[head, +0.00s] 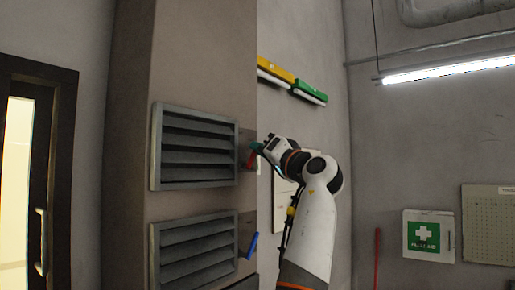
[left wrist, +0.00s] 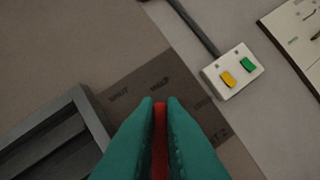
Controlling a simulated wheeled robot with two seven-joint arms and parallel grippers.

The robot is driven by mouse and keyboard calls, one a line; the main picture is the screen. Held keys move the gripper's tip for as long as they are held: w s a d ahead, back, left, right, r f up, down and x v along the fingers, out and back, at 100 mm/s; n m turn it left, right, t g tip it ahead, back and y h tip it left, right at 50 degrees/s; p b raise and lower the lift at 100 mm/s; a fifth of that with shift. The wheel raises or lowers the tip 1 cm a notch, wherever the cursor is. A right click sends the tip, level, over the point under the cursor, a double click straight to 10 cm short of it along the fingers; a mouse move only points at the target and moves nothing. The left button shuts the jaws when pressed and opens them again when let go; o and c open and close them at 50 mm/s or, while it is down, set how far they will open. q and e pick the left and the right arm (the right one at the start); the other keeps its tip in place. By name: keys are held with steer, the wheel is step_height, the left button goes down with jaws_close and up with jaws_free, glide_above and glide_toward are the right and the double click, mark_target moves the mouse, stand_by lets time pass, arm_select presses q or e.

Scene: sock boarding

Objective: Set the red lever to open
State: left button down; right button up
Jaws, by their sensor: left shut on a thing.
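The red lever (head: 251,159) sits on a dark plate (head: 244,140) beside the upper louvred vent. My left gripper (head: 258,147) is at the lever, its teal fingers closed around it. In the left wrist view, the red lever (left wrist: 160,112) shows as a narrow red strip between the two teal fingers of my left gripper (left wrist: 161,102). The plate (left wrist: 137,75) bears printed words, one looking like "SHUT" and one like "HALF"; a further word is partly hidden by the fingers. The lever's pivot is hidden. My right gripper is out of view.
A blue lever (head: 252,246) is below, beside the lower vent (head: 195,252). The upper vent (head: 195,148) is left of the red lever. A white box with yellow and green buttons (left wrist: 233,72) is on the wall. A first aid box (head: 428,236) hangs at right.

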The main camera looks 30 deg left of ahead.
arm_select(q)
steer(key=shift+w+f+m+t+h, duration=0.35)
steer(key=shift+m+h, duration=0.15)
steer(key=shift+m, duration=0.95)
steer(key=shift+w+f+m+t+h, duration=0.3)
steer(key=shift+f+m+h, duration=0.15)
steer(key=shift+m, duration=0.95)
steer(key=shift+w+f+m+t+h, duration=0.3)
steer(key=shift+m+h, duration=0.25)
steer(key=shift+m, duration=0.9)
steer(key=c, duration=1.5)
jaws_free()
steer(key=shift+f, duration=0.1)
steer(key=b+v, duration=0.5)
steer(key=v, duration=0.7)
steer(key=shift+d+b, duration=0.1)
steer(key=shift+b, duration=0.3)
